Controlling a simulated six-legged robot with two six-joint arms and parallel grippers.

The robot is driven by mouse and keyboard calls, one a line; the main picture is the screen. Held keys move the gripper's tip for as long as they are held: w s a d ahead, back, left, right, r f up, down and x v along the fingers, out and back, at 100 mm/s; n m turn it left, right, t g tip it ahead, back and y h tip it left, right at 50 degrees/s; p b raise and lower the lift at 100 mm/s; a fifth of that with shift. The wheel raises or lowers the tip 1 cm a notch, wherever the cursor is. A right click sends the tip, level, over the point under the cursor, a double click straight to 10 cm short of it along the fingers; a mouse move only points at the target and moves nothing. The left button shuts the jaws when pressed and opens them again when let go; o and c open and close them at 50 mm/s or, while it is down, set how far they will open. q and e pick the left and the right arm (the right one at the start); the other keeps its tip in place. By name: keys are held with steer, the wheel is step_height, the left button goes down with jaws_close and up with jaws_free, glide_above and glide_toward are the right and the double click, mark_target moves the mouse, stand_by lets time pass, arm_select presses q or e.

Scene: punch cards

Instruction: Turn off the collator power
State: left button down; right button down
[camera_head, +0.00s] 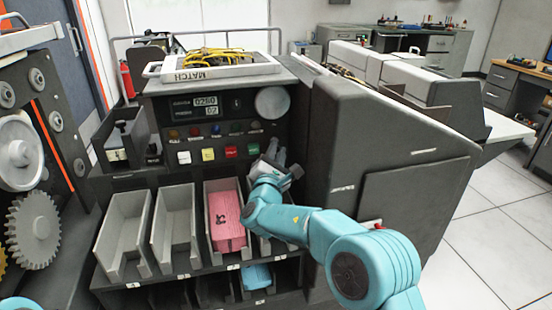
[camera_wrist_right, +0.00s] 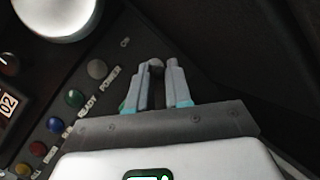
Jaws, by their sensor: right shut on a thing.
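The collator (camera_head: 160,118) is the dark machine in the middle of the head view, with a counter display (camera_head: 205,101), a row of coloured lamps and a row of square buttons. In the right wrist view, a grey lamp (camera_wrist_right: 97,68) sits beside the label "POWER" (camera_wrist_right: 110,78). My right gripper (camera_head: 275,152) is at the right end of the panel; it also shows in the right wrist view (camera_wrist_right: 163,75). Its fingers are shut around a small grey knob-like part (camera_wrist_right: 156,63), likely the power switch. The fingers hide most of it. My left gripper is out of view.
Below the panel are several card bins (camera_head: 122,235), one with pink cards (camera_head: 226,220). A blue stack (camera_head: 257,277) lies in a lower bay. A tall dark cabinet (camera_head: 395,150) stands close to the right of my gripper. A tray (camera_head: 215,70) with yellow cables sits on top.

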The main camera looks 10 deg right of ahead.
steer(key=c, duration=1.1)
jaws_free()
steer(key=shift+d, duration=0.1)
steer(key=shift+o, duration=0.2)
steer(key=v, duration=1.6)
steer(key=shift+s, duration=0.1)
